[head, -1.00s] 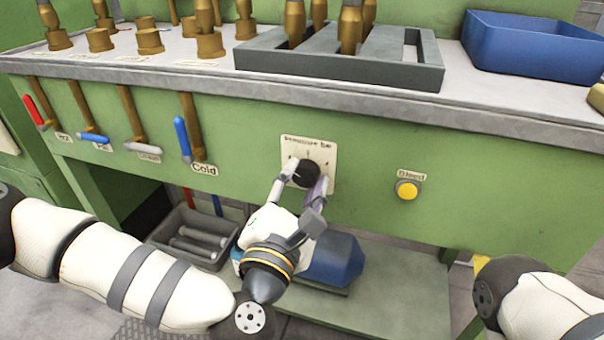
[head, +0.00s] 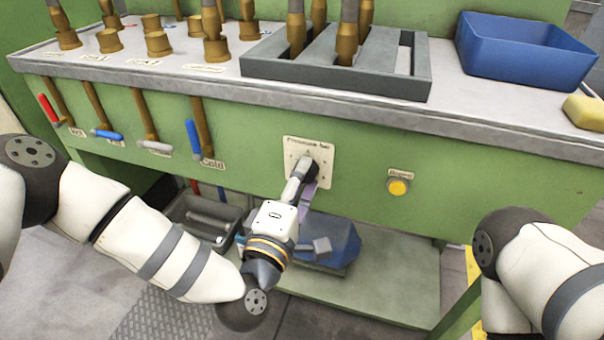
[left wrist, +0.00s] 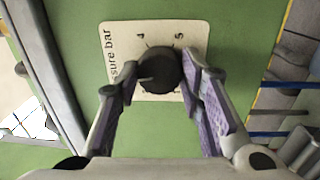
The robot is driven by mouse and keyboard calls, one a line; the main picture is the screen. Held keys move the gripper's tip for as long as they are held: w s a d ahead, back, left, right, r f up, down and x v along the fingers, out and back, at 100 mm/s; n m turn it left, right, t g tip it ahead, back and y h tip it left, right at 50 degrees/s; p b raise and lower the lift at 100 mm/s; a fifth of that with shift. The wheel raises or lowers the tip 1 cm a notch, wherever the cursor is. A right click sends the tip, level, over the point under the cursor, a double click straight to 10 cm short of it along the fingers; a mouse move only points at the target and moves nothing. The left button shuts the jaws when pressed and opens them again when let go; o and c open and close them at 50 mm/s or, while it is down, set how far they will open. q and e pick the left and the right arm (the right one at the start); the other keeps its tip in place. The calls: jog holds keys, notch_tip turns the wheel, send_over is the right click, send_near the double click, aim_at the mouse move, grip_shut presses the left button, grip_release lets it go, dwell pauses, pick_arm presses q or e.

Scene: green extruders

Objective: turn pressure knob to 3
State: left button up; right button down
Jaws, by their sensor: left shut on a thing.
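The pressure knob (head: 312,168) is a dark round knob on a cream plate (head: 326,150) marked "Pressure bar", on the green front panel. In the left wrist view the knob (left wrist: 160,68) sits between my fingers, and the plate (left wrist: 163,34) shows the numbers 4 and 5. A faint pale line on the knob points toward the "Pressure bar" lettering; the number it indicates cannot be read. My left gripper (head: 305,176) is shut on the knob, with one finger on each side (left wrist: 160,82). The fingers hide part of the lower plate. My right gripper is out of view.
The yellow Bleed button (head: 398,187) is right of the plate. Several levers, including the blue Cold lever (head: 194,139), hang to the left. A grey bin (head: 182,222) and a blue object (head: 335,240) lie below. The worktop edge (head: 385,108) overhangs above.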

pick_arm(q)
jog(key=shift+r+m+p, duration=0.1)
jog(key=shift+m+p, duration=0.3)
jog(key=shift+m, duration=0.6)
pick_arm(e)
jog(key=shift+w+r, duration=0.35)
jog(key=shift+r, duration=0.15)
pick_arm(q)
jog(key=o, duration=1.2)
jog(key=shift+c, duration=0.2)
jog(key=r+v, duration=0.1)
jog(key=v, duration=1.1)
jog(key=shift+f, duration=0.5)
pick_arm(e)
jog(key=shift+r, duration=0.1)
